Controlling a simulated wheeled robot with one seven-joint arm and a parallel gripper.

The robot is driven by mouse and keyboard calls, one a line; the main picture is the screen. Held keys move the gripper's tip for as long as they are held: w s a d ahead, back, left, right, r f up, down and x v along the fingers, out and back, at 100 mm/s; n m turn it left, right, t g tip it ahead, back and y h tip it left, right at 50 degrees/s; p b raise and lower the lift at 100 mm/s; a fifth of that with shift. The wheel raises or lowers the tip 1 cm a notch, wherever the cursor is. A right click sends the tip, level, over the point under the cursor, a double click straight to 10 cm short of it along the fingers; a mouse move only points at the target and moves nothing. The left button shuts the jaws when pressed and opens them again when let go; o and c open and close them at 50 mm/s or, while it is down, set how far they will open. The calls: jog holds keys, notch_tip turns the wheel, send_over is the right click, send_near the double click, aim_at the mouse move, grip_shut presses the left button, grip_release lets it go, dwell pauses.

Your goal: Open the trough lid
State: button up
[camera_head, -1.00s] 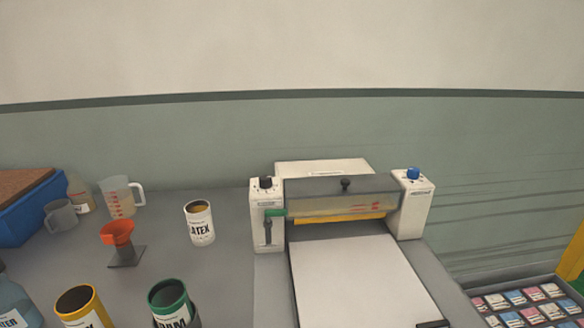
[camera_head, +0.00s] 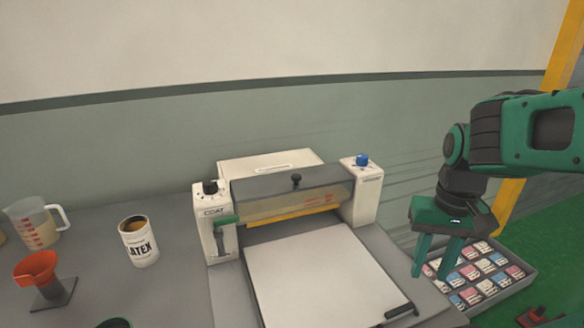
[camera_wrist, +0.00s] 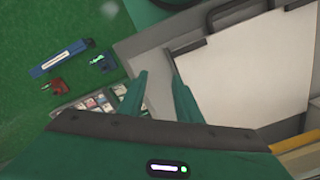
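The coating machine (camera_head: 285,200) stands on the grey bench. Its trough lid (camera_head: 265,185) is a dark grey cover with a black knob (camera_head: 296,180) on top, spanning between two white end housings. The lid looks closed. A clear front panel and a yellow strip show below it. My gripper (camera_head: 430,272) is to the right of the machine, pointing down, apart from the lid and empty. Its two green fingers are spread in the head view, and they also show in the wrist view (camera_wrist: 158,85).
A white sheet (camera_head: 320,270) lies on the machine's bed, with a black handle (camera_head: 400,311) at its front right. A latex can (camera_head: 140,245), an orange funnel (camera_head: 36,268) and a measuring jug (camera_head: 35,228) stand left. A tray of small packets (camera_head: 510,283) is at the right.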

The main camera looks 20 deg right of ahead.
jog(key=shift+o, duration=0.9)
jog(key=shift+s+r, duration=0.2)
notch_tip(320, 180, up, 21)
jog(key=m, duration=0.3)
send_over(297, 175)
notch_tip(297, 175, down, 10)
jog(key=shift+a+f, duration=0.15)
jog(key=shift+f, duration=0.1)
grip_shut()
jog(key=shift+d, duration=0.25)
jog(key=shift+a+r, duration=0.1)
